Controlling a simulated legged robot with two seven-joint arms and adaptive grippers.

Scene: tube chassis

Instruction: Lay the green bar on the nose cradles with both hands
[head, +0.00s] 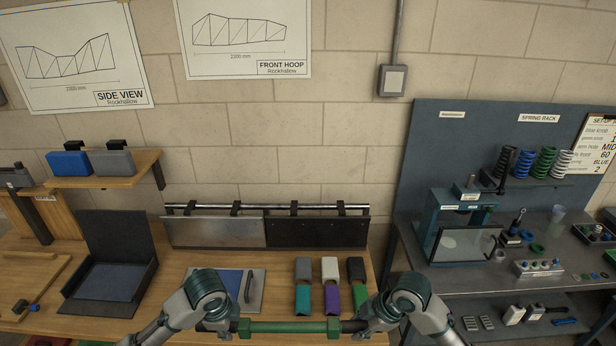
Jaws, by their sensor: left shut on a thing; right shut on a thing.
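The green bar (290,327) lies level across the bottom of the head view, with green blocks near its ends and dark end sections. My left gripper (228,326) is shut on its left end. My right gripper (353,326) is shut on its right end. The bar is held in front of the wooden bench's near part; its height above the bench is hard to tell. I cannot make out the nose cradles with certainty.
Grey, white and black-topped blocks with coloured sleeves (331,298) stand behind the bar. A blue plate with a handle (228,284) lies to their left. An open dark case (108,278) sits further left. A steel bench (480,279) with a spring rack stands at right.

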